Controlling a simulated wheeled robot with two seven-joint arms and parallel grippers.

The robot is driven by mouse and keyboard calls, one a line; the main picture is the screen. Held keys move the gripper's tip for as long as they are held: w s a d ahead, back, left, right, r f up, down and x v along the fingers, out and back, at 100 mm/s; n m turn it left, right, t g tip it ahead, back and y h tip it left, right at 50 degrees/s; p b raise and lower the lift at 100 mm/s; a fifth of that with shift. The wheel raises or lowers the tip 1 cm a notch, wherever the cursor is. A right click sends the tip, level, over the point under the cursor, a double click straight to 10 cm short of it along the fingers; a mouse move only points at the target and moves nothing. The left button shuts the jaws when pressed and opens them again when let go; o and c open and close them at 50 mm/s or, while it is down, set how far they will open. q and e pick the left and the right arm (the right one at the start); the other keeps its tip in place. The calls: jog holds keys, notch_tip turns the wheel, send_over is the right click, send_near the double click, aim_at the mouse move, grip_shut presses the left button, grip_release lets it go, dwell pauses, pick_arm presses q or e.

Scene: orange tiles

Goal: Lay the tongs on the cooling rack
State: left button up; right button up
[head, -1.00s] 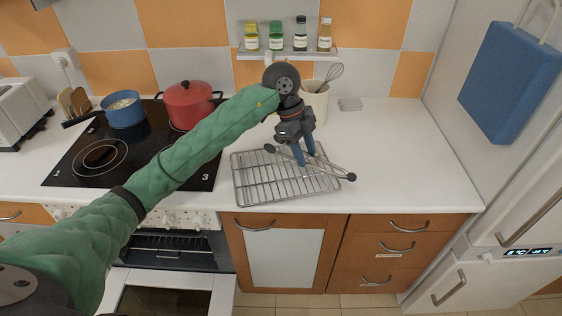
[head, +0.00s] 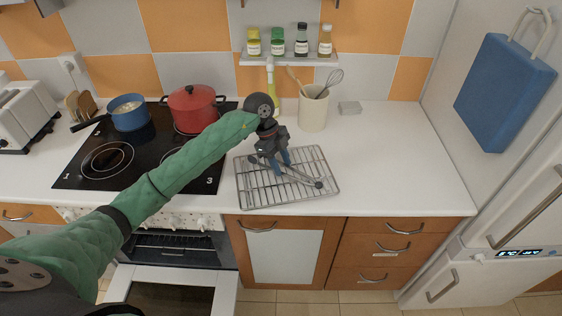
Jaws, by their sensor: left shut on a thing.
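The cooling rack (head: 259,198) is a grey wire grid on the white counter, right of the cooktop. My left gripper (head: 283,171) is over the rack with its blue fingers pointing down, shut on the grey tongs (head: 303,178). The tongs lie slantwise over the rack, their dark ends toward its left and right sides, within its outline. The fingers hide the middle of the tongs. I cannot tell whether the tongs touch the wires. My right gripper is not in view.
A cream utensil pot (head: 313,112) with a whisk stands behind the rack. A red pot (head: 191,104) and a blue pot (head: 129,117) are on the black cooktop (head: 98,181). The oven door (head: 178,297) is open below. The counter right of the rack (head: 400,165) is clear.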

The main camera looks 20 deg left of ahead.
pick_arm(q)
jog(key=shift+f, duration=0.45)
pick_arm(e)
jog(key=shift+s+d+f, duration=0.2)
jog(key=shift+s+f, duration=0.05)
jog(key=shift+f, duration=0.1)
pick_arm(q)
jog(key=shift+f, duration=0.1)
jog(key=o, duration=1)
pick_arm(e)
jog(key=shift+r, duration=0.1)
